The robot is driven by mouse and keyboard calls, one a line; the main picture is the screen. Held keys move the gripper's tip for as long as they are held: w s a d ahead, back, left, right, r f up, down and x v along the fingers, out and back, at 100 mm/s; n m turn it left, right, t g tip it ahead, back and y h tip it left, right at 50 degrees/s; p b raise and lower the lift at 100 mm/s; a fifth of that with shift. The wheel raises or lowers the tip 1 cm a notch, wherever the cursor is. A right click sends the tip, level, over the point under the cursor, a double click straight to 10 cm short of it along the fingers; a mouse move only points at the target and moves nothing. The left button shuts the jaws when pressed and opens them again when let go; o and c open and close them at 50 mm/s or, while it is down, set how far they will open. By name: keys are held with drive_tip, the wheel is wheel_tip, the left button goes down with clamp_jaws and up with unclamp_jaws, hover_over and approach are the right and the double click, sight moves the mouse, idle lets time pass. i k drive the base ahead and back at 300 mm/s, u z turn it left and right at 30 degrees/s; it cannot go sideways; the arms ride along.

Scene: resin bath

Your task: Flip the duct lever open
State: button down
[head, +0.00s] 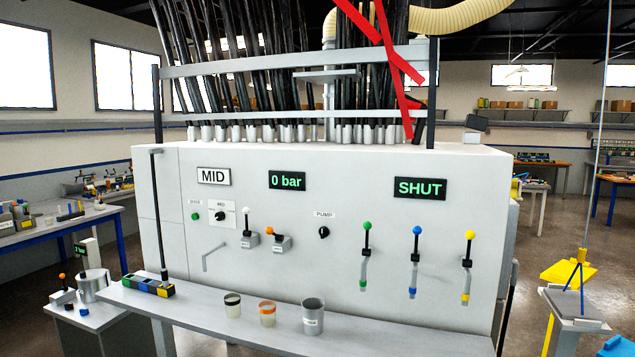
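A grey-white machine cabinet (330,180) fills the middle of the head view. Two short levers stand on its front face: one with a white knob (246,213) pointing up, one with an orange knob (272,230) tilted up to the left. Three longer handles with green (367,226), blue (416,231) and yellow (469,235) knobs hang at the right, below a green-lettered SHUT display (420,188). The small labels are too small to read, so I cannot tell which one is the duct lever. My gripper is not in view.
A grey shelf (400,332) runs along the cabinet's front, bearing several cups and a coloured block strip (148,286). A yellowish duct hose (450,20) and crossed red strips (385,45) are above. A yellow-topped stand (570,272) is at right.

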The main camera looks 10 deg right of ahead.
sight(245, 210)
drive_tip(key=u, duration=0.05)
drive_tip(key=i, duration=1)
drive_tip(key=z, duration=0.05)
